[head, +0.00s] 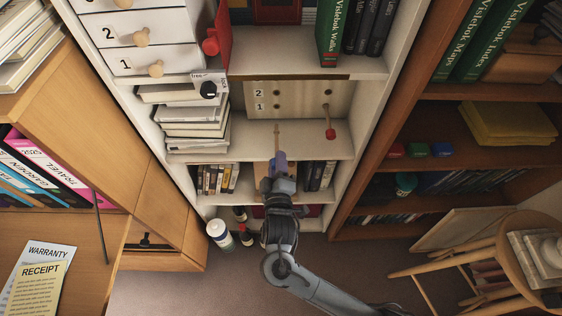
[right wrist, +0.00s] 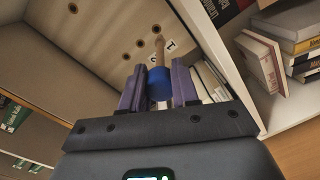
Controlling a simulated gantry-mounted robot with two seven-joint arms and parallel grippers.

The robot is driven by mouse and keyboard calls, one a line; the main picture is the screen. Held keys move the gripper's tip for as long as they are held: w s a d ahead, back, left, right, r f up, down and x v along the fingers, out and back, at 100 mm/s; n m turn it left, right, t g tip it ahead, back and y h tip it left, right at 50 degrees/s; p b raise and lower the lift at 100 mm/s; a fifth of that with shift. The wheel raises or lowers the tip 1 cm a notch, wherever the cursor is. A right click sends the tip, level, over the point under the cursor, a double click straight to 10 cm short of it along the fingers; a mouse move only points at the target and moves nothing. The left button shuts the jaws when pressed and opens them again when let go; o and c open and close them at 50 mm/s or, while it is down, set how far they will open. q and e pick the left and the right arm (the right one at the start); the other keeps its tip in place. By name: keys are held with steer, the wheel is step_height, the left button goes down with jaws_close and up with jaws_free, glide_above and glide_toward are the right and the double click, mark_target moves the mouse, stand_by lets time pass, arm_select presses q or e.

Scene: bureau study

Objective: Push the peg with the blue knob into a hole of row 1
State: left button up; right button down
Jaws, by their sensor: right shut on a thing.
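The pale board (head: 300,98) with holes stands at the back of a white shelf, with rows labelled 1 and 2. My right gripper (head: 279,158) is in front of and below the board. In the right wrist view its purple fingers (right wrist: 158,88) are shut on the blue knob (right wrist: 158,84). The wooden peg shaft (right wrist: 160,48) points away from the gripper toward the board; its tip appears near the row 1 label. The shaft (head: 277,133) points up in the head view, apparently clear of the holes. A red-knobbed peg (head: 330,133) sticks out at the board's right, apparently from row 1. My left gripper is not in view.
Books (head: 220,178) fill the shelf below. The shelf floor (head: 312,150) before the board is mostly clear. A brown bookcase (head: 400,130) stands right.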

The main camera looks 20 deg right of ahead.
mark_target(277, 132)
steer(key=shift+f, duration=0.35)
steer(key=shift+w+d+t+b, duration=0.2)
steer(key=shift+w+t+b, duration=0.1)
steer(key=shift+b+x, duration=1.6)
steer(key=shift+x, duration=0.3)
steer(key=shift+w+d+b, duration=0.25)
steer(key=shift+w+b, duration=0.15)
steer(key=shift+w, duration=0.1)
steer(key=shift+w+r, duration=0.1)
steer(key=shift+w, duration=0.05)
steer(key=shift+w+d, duration=0.1)
steer(key=shift+x, duration=0.9)
steer(key=shift+w+d+p, duration=0.2)
steer(key=shift+w+p, duration=0.15)
steer(key=shift+w, duration=0.15)
